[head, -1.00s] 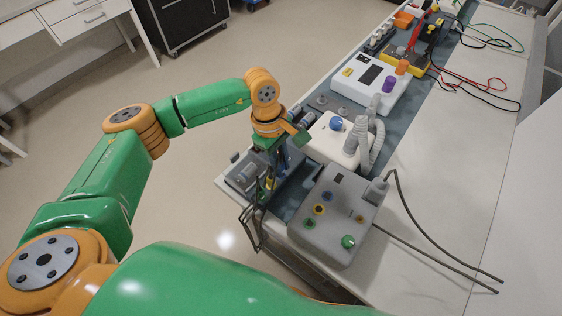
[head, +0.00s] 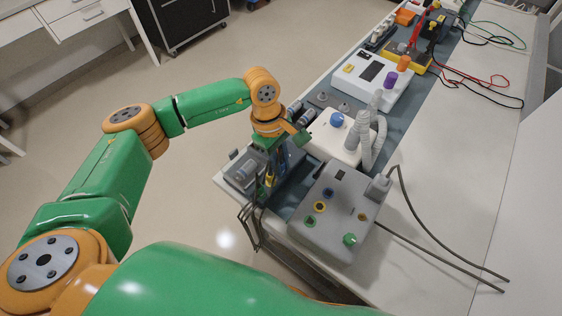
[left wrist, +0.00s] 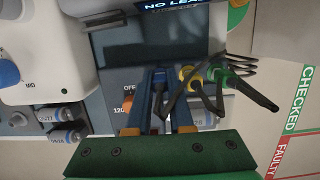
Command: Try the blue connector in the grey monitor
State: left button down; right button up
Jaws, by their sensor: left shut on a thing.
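My left gripper (head: 270,178) is low at the bench's near end. It also shows in the left wrist view (left wrist: 160,78), its dark blue fingers shut around the blue connector (left wrist: 158,80). The yellow connector (left wrist: 186,76) and green connector (left wrist: 217,74) are just right of the fingers, with black leads looping behind them. My right gripper is not in view.
A grey box (head: 335,225) with coloured fittings and a plugged-in cable is right of the gripper. A white device (head: 322,140) with a blue knob and hose stands behind. More devices line the mat. The white bench strip (head: 440,200) on the right is mostly clear.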

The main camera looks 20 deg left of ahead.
pick_arm(q)
jog(key=c, duration=0.9)
grip_release()
jog(key=shift+o, duration=0.9)
jog(key=shift+w, duration=0.1)
